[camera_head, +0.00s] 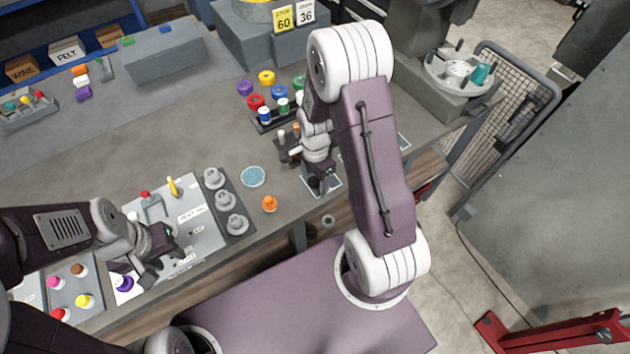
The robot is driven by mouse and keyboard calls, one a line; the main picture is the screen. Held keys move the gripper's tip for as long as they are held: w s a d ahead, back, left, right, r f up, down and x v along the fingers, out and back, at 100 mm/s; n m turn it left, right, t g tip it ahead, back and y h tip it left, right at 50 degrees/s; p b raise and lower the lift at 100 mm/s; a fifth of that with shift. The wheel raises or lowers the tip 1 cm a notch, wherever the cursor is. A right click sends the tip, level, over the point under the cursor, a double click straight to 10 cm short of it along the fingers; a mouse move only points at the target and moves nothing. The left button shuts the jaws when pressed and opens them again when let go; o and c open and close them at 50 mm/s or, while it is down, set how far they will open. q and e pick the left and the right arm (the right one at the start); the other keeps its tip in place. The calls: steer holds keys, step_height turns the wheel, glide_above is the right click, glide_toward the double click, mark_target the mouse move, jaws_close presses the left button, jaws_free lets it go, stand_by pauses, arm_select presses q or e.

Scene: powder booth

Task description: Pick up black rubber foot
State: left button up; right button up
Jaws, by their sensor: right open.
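My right gripper (321,187) is open and points down over a light-bordered dark pad (333,190) near the table's front edge. I cannot make out a black rubber foot for certain; the gripper's dark fingers cover part of the pad. My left gripper (164,267) is low over the front left of the table, by a grey labelled board (190,215) and a purple ring-shaped piece (124,283). Its dark fingers look apart, with nothing visible between them.
An orange knob (270,204) and a blue disc (253,177) lie left of my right gripper. A dark strip with grey knobs (236,224) lies further left. Coloured rings and a rack of bottles (265,117) stand behind. Bare table (120,150) lies at the left centre.

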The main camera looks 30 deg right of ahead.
steer(key=shift+w+a+f, duration=0.1)
steer(key=shift+f, duration=0.05)
jaws_close()
